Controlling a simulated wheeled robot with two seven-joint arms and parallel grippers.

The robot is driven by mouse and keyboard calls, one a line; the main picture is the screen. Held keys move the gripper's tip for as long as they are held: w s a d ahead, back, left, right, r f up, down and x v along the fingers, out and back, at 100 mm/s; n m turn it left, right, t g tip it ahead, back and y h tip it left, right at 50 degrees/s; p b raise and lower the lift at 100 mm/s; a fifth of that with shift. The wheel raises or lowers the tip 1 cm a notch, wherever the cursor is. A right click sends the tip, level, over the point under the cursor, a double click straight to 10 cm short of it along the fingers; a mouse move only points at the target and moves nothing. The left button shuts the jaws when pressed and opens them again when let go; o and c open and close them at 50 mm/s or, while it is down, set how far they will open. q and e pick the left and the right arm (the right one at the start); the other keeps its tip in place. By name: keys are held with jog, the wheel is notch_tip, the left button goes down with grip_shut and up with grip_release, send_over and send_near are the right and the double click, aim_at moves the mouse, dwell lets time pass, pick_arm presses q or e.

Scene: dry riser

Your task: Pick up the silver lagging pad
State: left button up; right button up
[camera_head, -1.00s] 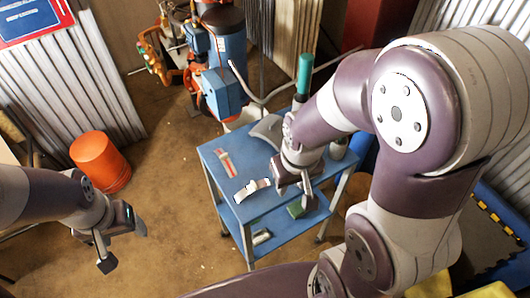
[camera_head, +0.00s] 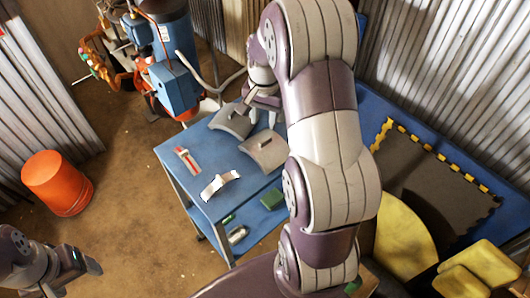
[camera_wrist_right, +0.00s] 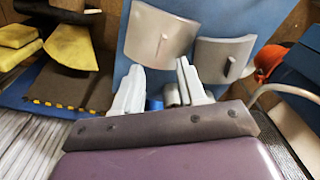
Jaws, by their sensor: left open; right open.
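Two curved grey pads, each with a small raised tab, lie on the blue table: one at the far left (camera_head: 231,122), one nearer and to the right (camera_head: 264,150). Both show in the right wrist view, the nearer one (camera_wrist_right: 160,30) warm grey, the other (camera_wrist_right: 226,62) cooler grey. I cannot tell which is the silver lagging pad. My right gripper (camera_wrist_right: 160,68) is open and empty, above the table's far end, with its fingertips pointing toward the pads. My left gripper (camera_head: 82,268) is open and empty over the floor, away from the table.
The blue table (camera_head: 206,136) also bears a red-and-white strip (camera_head: 187,161) and a shiny white curved strip (camera_head: 220,184). A silver cylinder (camera_head: 237,235) lies on its lower shelf. Blue machinery (camera_head: 172,88) stands behind; an orange bucket (camera_head: 57,183) is at left.

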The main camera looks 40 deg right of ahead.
aim_at(265, 140)
jog(key=f+m, duration=0.2)
jog(key=f, duration=0.1)
jog(key=w+d+f+m, duration=0.1)
jog(key=f+m, duration=0.1)
jog(key=f, duration=0.1)
jog(key=f+m, duration=0.1)
jog(key=f, duration=0.2)
jog(key=shift+w+d+f+m+g, duration=0.2)
jog(key=shift+f+m+g, duration=0.1)
jog(key=shift+f+m, duration=0.1)
jog(key=shift+f, duration=0.4)
grip_shut()
